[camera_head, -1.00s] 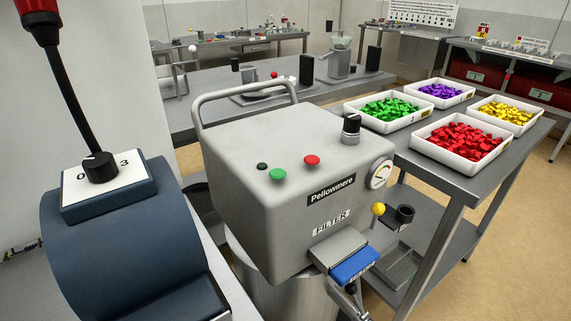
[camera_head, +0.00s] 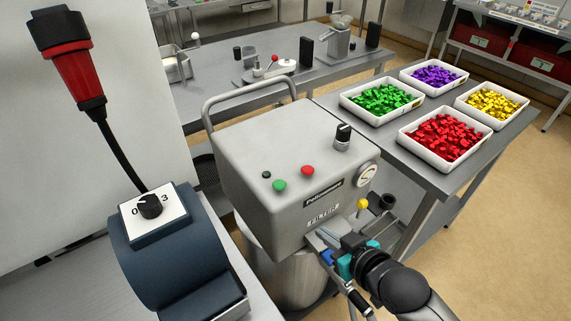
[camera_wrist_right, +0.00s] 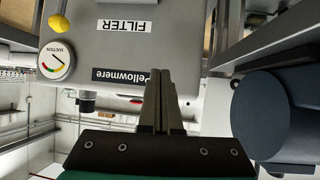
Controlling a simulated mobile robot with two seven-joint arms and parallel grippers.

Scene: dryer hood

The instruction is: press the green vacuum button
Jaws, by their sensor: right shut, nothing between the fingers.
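The green button (camera_head: 279,185) is a round mushroom cap on the sloped top of the grey Pellowmere hood box (camera_head: 240,150). A red button (camera_head: 307,170) sits to its right and a small dark button or lamp (camera_head: 266,174) behind it to the left. My right gripper (camera_head: 325,236) is shut and empty in front of the box's front face, near the FILTER label, below and to the right of the green button and apart from it. In the right wrist view its closed fingers (camera_wrist_right: 163,78) stand before the front face; the green button does not show there. My left gripper is not in view.
A black knob (camera_head: 343,137), a gauge (camera_head: 368,175) and a yellow-ball lever (camera_head: 362,204) are on the box's right side. A handle bar (camera_head: 247,84) arches behind. A blue dial unit (camera_head: 168,246) stands left. Trays of coloured pieces, including a red one (camera_head: 409,139), lie right.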

